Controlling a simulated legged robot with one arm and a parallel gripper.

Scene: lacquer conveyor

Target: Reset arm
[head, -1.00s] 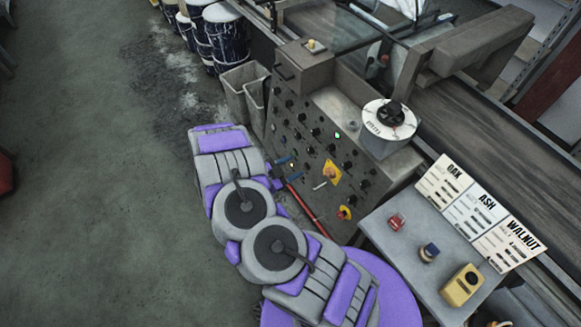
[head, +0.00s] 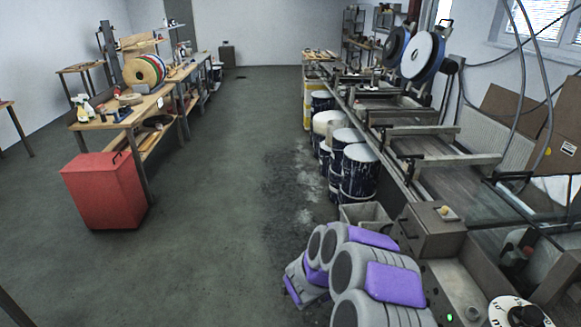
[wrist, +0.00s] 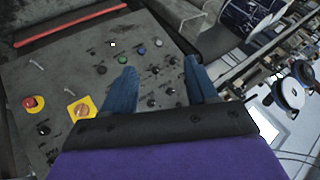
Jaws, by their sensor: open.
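My gripper shows in the wrist view (wrist: 163,92), with two blue fingers spread apart and nothing between them. Behind the fingers is the grey control panel (wrist: 75,75) with several knobs and buttons, a red button (wrist: 33,103) and a yellow plate (wrist: 82,110). The fingers look apart from the panel, though the exact gap is hard to tell. In the head view my grey and purple arm is folded at the bottom, beside the machine's control box (head: 432,232). The gripper itself is hidden there.
The conveyor (head: 450,185) runs along the right, with dark-splashed drums (head: 358,172) and a grey bin (head: 365,215) beside it. A red cabinet (head: 103,190) and a wooden workbench (head: 125,115) stand on the left. The grey floor (head: 230,150) between is clear.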

